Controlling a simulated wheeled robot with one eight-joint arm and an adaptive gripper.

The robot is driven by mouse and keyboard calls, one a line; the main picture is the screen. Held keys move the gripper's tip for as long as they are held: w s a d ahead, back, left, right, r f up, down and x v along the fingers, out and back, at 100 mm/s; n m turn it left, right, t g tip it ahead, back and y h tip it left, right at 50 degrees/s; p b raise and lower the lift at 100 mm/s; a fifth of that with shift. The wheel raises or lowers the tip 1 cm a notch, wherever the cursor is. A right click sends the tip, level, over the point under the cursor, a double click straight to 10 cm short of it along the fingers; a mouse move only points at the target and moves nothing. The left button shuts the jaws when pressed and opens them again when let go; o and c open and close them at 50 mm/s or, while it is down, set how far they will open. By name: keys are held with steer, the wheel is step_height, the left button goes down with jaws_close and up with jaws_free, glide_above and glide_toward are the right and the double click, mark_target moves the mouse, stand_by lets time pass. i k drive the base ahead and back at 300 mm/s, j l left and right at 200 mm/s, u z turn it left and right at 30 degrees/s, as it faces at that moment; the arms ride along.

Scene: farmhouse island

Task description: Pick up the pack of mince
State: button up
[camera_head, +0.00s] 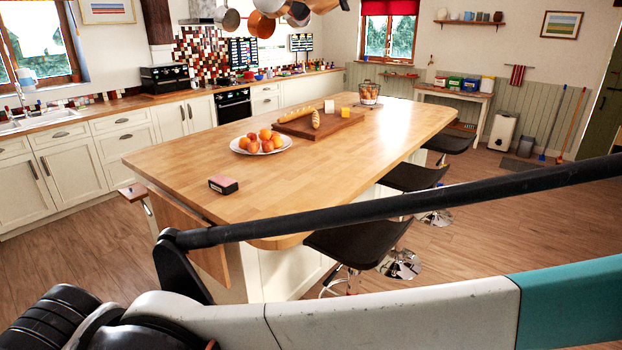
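A small dark pack with a pinkish-red top (223,185), which looks like the pack of mince, lies on the wooden island top (190,168). It is near the island's near left corner, apart from other things. My arm crosses the lower part of the head view, from the lower left to the right edge. My gripper is not in this view, so I cannot see whether it holds anything.
A white plate of orange fruit (262,147) sits behind the pack. Further back are a board (318,128) with bread and a wire basket (369,92). Dark stools (360,245) line the island's right side. Wood around the pack is clear.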

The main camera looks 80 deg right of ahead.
mark_target(222, 184)
steer(key=z, duration=2)
steer(key=i+j+z, duration=0.25)
steer(key=i, duration=0.2)
steer(key=i+j+z, duration=0.1)
steer(key=i+z, duration=0.15)
steer(key=i, duration=0.2)
steer(key=i+j+z, duration=0.25)
steer(key=i+j, duration=0.05)
steer(key=i, duration=0.1)
